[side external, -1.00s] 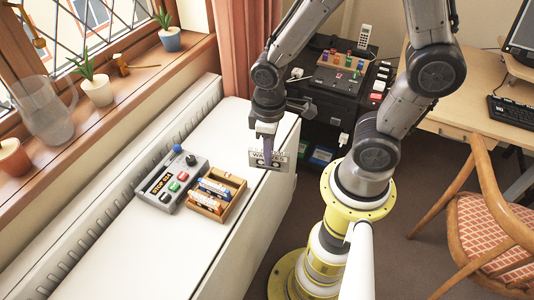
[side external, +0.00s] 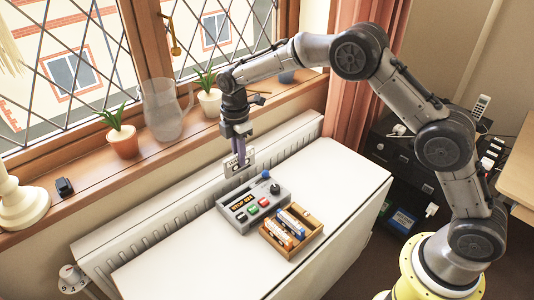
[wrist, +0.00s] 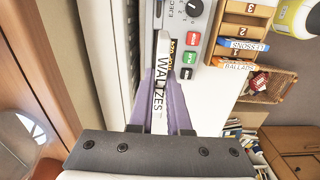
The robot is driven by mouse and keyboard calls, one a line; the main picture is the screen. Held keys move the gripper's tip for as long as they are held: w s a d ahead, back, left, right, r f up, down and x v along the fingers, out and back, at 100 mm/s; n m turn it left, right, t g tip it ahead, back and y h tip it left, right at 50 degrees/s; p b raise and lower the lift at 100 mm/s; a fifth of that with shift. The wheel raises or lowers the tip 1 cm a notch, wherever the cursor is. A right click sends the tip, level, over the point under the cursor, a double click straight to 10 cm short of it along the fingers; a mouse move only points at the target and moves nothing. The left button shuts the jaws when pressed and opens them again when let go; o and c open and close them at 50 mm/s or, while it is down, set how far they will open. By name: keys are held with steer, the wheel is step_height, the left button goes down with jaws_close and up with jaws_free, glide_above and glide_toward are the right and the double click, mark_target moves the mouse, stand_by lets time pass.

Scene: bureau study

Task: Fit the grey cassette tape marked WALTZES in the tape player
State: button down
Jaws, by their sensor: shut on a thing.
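The grey cassette tape (side external: 238,164) is held upright on edge just behind the left part of the tape player (side external: 262,212) in the side view. In the wrist view the tape (wrist: 159,88) shows its white WALTZES edge between my purple fingers. My gripper (side external: 240,152) is shut on it from above. The grey tape player lies on the white top, with a dark panel, coloured buttons, a dark knob and a blue knob. In the wrist view the tape partly covers the player (wrist: 207,22). I cannot tell whether the tape touches it.
A wooden tray (side external: 317,233) with other tapes, one reading BALLADS, stands beside the player. A ribbed radiator (side external: 190,205) runs behind the white top (side external: 190,255). A glass jug (side external: 163,112) and potted plants (side external: 123,140) stand on the sill. The white top is clear at front left.

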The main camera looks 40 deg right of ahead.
glide_above(237, 199)
step_height(237, 199, down, 5)
steer(key=shift+s+f, duration=0.1)
steer(key=shift+f, duration=2.05)
steer(key=shift+f, duration=1.95)
steer(key=c, duration=0.5)
jaws_free()
steer(key=shift+c, duration=0.2)
step_height(237, 199, up, 7)
